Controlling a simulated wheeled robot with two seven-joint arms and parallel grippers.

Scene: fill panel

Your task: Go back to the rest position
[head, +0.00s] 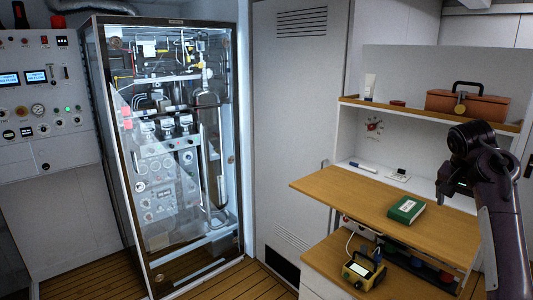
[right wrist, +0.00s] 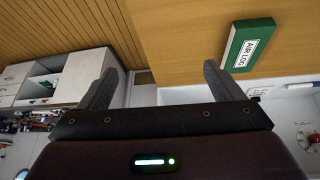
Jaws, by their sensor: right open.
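My right gripper (head: 446,192) is raised over the right part of the wooden desk in the head view. In the right wrist view its two fingers (right wrist: 160,85) stand wide apart with nothing between them. A green book labelled AIR LOG (head: 407,210) lies flat on the desk, left of the gripper in the head view. The book (right wrist: 247,46) also shows in the right wrist view, beyond the right-hand finger and apart from it. My left gripper is in neither view.
The desk (head: 340,190) juts out below a shelf (head: 420,113) with a brown toolbox (head: 466,106) and a white tube (head: 369,86). A yellow device (head: 362,270) sits on a lower surface. A glass-fronted cabinet (head: 170,150) and a control panel (head: 42,105) stand left. Open floor lies between.

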